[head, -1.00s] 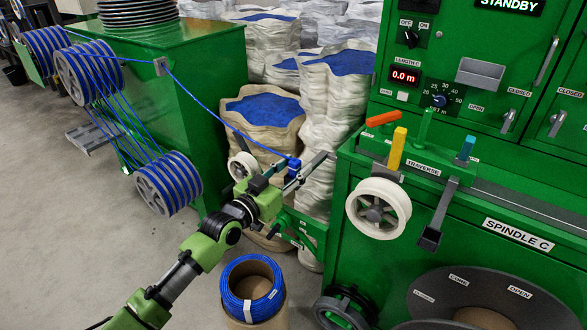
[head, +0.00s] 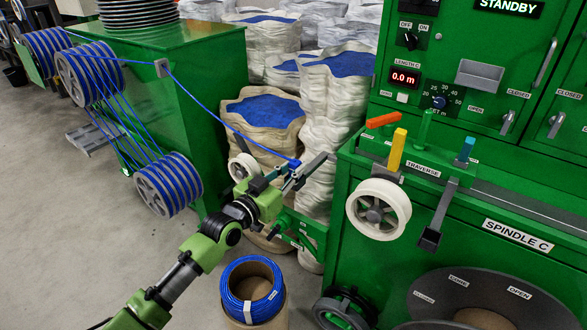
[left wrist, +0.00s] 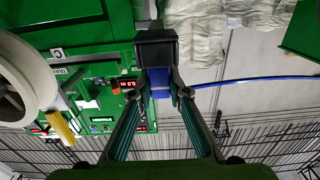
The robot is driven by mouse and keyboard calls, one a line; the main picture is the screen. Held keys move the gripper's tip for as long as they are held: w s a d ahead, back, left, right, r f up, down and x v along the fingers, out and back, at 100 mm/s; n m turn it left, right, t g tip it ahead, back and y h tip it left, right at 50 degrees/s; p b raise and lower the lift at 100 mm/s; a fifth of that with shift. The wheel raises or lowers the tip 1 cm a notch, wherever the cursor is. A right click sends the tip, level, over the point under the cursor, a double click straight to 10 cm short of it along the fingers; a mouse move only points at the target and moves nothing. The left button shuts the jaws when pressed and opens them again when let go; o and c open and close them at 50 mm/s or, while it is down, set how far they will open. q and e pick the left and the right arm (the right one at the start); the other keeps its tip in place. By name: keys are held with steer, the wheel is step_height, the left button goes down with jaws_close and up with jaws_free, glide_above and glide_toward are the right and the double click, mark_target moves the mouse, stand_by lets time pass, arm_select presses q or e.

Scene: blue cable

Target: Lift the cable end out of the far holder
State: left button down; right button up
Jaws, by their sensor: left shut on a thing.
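The blue cable (head: 213,110) runs from the reels at the left down to its blue end (head: 294,162), at the tips of my left gripper (head: 289,175). In the left wrist view the fingers (left wrist: 160,88) are shut on the blue cable end (left wrist: 160,78), one on each side. The black cup of the far holder (left wrist: 156,48) is right at the fingertips, against the cable end; how deep the end sits in it is hidden. In the head view the dark far holder (head: 316,161) shows beside the tips. My right gripper is not in view.
A white spool (head: 379,209) and a second, empty holder cup (head: 430,238) are on the green machine to the right. Wrapped sacks (head: 330,120) stand behind the gripper. A blue cable coil (head: 251,300) sits below it. Grey floor is open at the left.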

arm_select(q)
steer(key=shift+w+r+p, duration=0.15)
steer(key=shift+r+p, duration=0.25)
steer(key=shift+r, duration=0.2)
steer(key=shift+r+p, duration=0.3)
steer(key=shift+p, duration=0.1)
stand_by(0.6)
stand_by(0.4)
steer(key=shift+r+p, duration=2.4)
steer(key=shift+r, duration=0.5)
